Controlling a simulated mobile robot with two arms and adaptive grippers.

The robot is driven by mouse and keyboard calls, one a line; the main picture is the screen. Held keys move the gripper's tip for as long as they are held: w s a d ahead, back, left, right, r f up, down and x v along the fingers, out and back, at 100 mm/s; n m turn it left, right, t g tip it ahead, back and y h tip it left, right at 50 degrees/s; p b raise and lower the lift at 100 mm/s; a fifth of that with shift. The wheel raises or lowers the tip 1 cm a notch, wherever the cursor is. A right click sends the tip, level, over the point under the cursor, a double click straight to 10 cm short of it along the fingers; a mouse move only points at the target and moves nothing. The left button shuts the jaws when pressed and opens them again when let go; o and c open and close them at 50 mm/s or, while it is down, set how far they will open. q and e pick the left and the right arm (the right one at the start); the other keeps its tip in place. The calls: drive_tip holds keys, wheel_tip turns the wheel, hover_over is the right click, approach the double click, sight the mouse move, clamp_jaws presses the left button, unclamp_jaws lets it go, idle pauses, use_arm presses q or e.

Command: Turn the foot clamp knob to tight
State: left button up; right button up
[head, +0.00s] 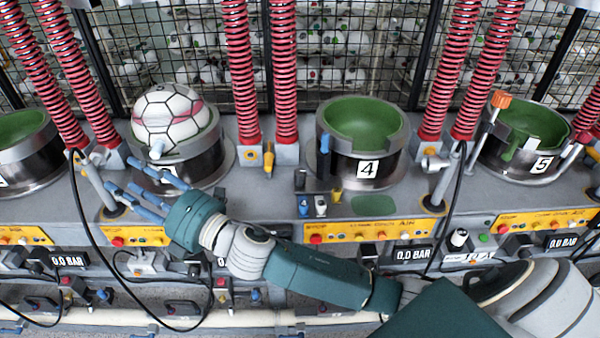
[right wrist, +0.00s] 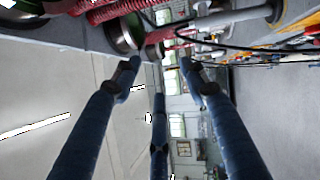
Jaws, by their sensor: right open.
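My right gripper (head: 124,186) reaches in from the lower right over the front of the press bench, near the station that holds a white ball (head: 170,112). Its blue fingers are spread and empty, also in the right wrist view (right wrist: 160,76). A grey post (head: 97,185) with a black foot stands just left of the fingers. A similar post (head: 452,178) stands right of press 4. I cannot tell which part is the foot clamp knob, or how it is set. My left gripper is not in view.
Press 4 (head: 366,125) and press 5 (head: 524,130) are empty green cups. Red coiled hoses (head: 285,70) rise behind the bench. A black cable (head: 88,250) loops down at the left. Yellow control panels (head: 360,231) line the front edge.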

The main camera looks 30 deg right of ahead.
drive_tip(key=a+r+n+g+y, duration=0.25)
drive_tip(key=a+n+y, duration=0.25)
drive_tip(key=n, duration=0.4)
drive_tip(key=n+g+h, duration=1.5)
drive_tip(key=n, duration=1)
approach(300, 170)
drive_tip(key=shift+s, duration=0.25)
wheel_tip(300, 170, down, 9)
drive_tip(key=p, duration=0.3)
drive_tip(key=shift+a+f, duration=0.15)
drive_tip(key=shift+f, duration=0.05)
drive_tip(key=shift+w+f+p, duration=0.15)
drive_tip(key=shift+f+p, duration=0.15)
drive_tip(key=shift+f, duration=0.4)
